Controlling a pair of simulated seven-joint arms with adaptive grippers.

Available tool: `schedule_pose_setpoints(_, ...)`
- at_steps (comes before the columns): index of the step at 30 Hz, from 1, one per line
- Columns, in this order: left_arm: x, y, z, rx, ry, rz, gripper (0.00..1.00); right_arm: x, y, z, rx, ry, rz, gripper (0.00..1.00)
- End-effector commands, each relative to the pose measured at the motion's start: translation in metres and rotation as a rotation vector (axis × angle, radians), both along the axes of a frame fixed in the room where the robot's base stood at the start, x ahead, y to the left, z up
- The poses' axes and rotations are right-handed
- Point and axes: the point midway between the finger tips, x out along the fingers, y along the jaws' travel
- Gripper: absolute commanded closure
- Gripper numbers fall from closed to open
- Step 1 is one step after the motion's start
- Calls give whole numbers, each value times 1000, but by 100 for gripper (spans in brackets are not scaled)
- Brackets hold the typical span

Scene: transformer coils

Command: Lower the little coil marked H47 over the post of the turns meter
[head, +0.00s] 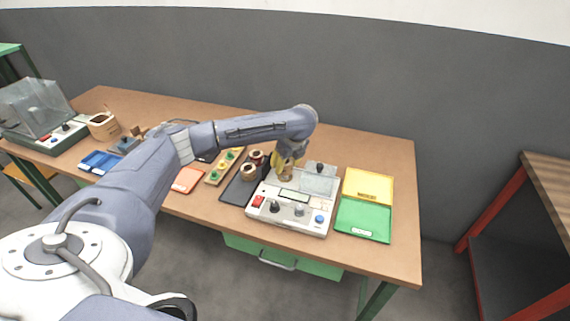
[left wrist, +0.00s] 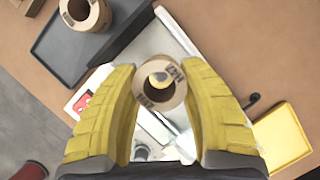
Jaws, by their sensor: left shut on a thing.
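The turns meter (head: 312,222) is a white box with a red switch, knobs and a clear raised cover, near the table's front edge. My left gripper (head: 287,168) is over it, its yellow fingers pointing down. It is shut on the little coil (head: 286,175), a tan ring with dark markings. In the left wrist view the coil (left wrist: 148,98) sits between both fingers, its printed mark seen turned round. A pale rounded tip, apparently the post (left wrist: 159,79), shows inside the bore; how far the coil is down on it I cannot tell. My right gripper is out of view.
A dark tray (head: 233,193) with other coils (head: 249,171) lies left of the meter. A yellow tray (head: 368,184) and a green tray (head: 363,222) lie right of it. An orange tray (head: 188,180) and a board with coloured pieces (head: 225,166) are further left.

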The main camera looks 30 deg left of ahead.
Motion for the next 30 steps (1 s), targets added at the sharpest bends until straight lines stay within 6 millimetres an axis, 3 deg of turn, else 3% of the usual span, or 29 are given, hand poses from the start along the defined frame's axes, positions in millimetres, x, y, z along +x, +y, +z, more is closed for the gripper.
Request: schedule_pose_setpoints(30, 0, 0, -10, 0, 0, -1, 89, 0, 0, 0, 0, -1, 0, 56)
